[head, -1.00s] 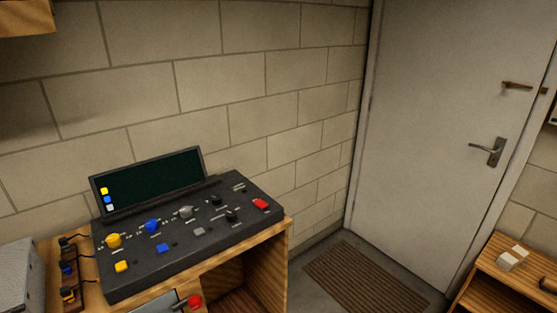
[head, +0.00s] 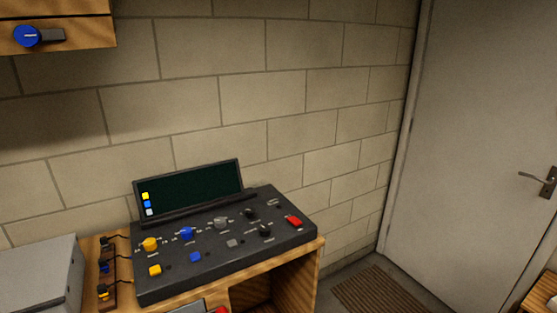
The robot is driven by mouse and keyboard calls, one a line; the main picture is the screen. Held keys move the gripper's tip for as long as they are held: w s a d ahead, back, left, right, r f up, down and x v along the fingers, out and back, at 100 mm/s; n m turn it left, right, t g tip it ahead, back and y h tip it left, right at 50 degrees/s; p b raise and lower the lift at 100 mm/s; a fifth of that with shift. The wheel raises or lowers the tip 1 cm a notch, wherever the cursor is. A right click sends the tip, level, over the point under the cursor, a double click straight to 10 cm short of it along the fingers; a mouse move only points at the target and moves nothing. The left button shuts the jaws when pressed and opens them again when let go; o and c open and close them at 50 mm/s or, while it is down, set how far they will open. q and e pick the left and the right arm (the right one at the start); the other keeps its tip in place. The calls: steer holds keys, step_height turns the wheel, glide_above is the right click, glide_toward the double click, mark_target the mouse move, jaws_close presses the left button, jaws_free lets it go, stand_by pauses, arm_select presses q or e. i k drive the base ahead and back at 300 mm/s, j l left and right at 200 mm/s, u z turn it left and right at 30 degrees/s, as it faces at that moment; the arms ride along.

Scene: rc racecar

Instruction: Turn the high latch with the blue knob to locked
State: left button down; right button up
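The high latch has a round blue knob (head: 27,37) with a white mark and a dark grey bar (head: 52,35) pointing right from it. It sits on the front of a wooden wall cabinet (head: 80,30) at the top left of the head view. The bar lies about level. Neither of my grippers is in view.
A dark control console (head: 215,265) with a screen and several knobs and buttons stands on a wooden bench (head: 300,275) below. A grey box (head: 40,275) is at its left. A grey door (head: 480,130) and a brown mat (head: 380,292) are at the right.

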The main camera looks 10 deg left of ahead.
mark_target(27, 36)
steer(key=u, duration=1.6)
